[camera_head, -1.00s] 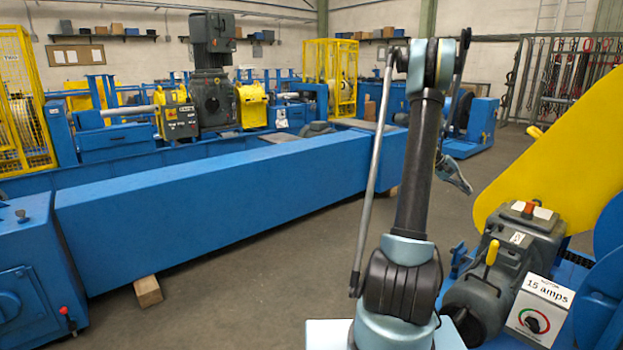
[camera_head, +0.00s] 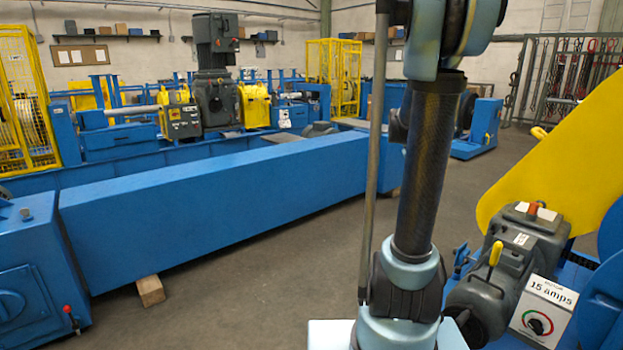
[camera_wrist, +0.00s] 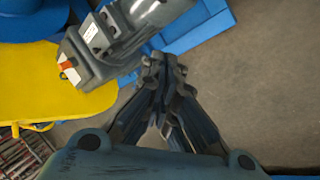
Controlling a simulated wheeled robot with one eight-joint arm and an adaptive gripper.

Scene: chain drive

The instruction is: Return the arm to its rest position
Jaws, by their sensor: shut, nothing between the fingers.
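My gripper (camera_wrist: 162,75) shows in the wrist view with its fingertips together and nothing between them. It hangs over bare grey floor, beside the grey motor (camera_wrist: 130,35) on its blue base. In the head view my arm (camera_head: 425,170) stands upright right of centre, with its upper joint cut off by the top edge.
Close at the right stand the grey motor (camera_head: 505,265), a white "15 amps" control box (camera_head: 542,312) and a yellow guard (camera_head: 570,160). A long blue beam (camera_head: 230,215) crosses the left. Grey floor (camera_head: 260,285) lies clear between them.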

